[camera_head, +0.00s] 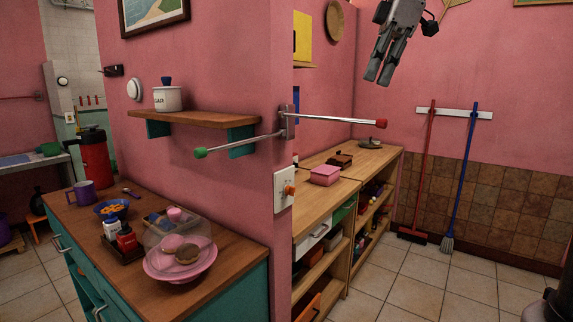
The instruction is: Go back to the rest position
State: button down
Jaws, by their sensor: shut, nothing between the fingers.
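My gripper (378,75) hangs at the top right of the picture, pointing down, with its fingers close together and nothing between them. It is in free air in front of the pink back wall, above and apart from the wooden counter. The upper part of my arm is cut off by the top edge. On the open wall shelf (195,118) at the left stands a white pot (168,99) with a dark blue knob on its lid, upright and far from my gripper.
A wall rail with two arms (335,120) juts from the corner. A teal cabinet (225,285) holds a pink cake stand (180,268) and jars. The wooden counter (375,160) carries a pink box (325,175). A red broom (430,165) and a blue mop (463,180) hang at right.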

jog(key=s+d+f+m+t+h, duration=0.1)
jog(key=s+d+f+m, duration=0.4)
jog(key=f, duration=0.3)
jog(key=s+d+f+m+t+h, duration=0.1)
jog(key=s+d+f+m, duration=0.4)
jog(key=s+f, duration=0.2)
jog(key=s+d+f+m+t+h, duration=0.1)
jog(key=s+d+f+m, duration=0.4)
jog(key=f, duration=0.6)
jog(key=shift+s+d+m+t+h, duration=0.15)
jog(key=shift+s+m+t+h, duration=0.35)
jog(key=shift+s, duration=0.35)
jog(key=shift+f, duration=0.1)
